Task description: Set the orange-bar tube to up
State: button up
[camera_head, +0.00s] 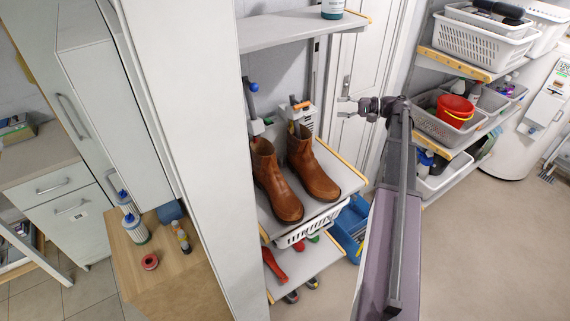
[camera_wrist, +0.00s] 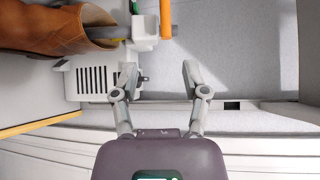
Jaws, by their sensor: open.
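The orange bar (camera_head: 301,105) of the tube sits behind the boots on the shelf, lying about level on top of a grey and white fitting. In the wrist view the orange bar (camera_wrist: 166,18) is at the top edge, beside a white block (camera_wrist: 145,32), and is partly cut off. My gripper (camera_head: 345,106) is to the right of the orange bar, apart from it. In the wrist view my gripper (camera_wrist: 160,73) is open and empty, with the orange bar beyond its fingertips. The tube's lower part is hidden by the boots in the head view.
Brown boots (camera_head: 312,172) stand on the shelf before the fittings; one boot (camera_wrist: 50,30) also shows in the wrist view. A blue-knobbed fitting (camera_head: 253,88) stands left. A white slotted box (camera_wrist: 98,78) is near my left finger. An upper shelf (camera_head: 290,30) overhangs; baskets stand right.

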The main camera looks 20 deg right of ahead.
jog(key=shift+s+a+f+n+g+h+b, duration=0.9)
jog(key=shift+a+f, duration=1.4)
jog(key=shift+a, duration=1.45)
jog(key=shift+s+a+f+n+g+h+b, duration=0.65)
jog(key=shift+s+a+f+g, duration=0.45)
jog(key=shift+a+f, duration=1.95)
jog(key=shift+s+a+f+n+g+h+b, duration=0.75)
jog(key=shift+s+a+f, duration=0.65)
jog(key=shift+a, duration=3.05)
jog(key=shift+w+f, duration=0.15)
jog(key=shift+w, duration=0.1)
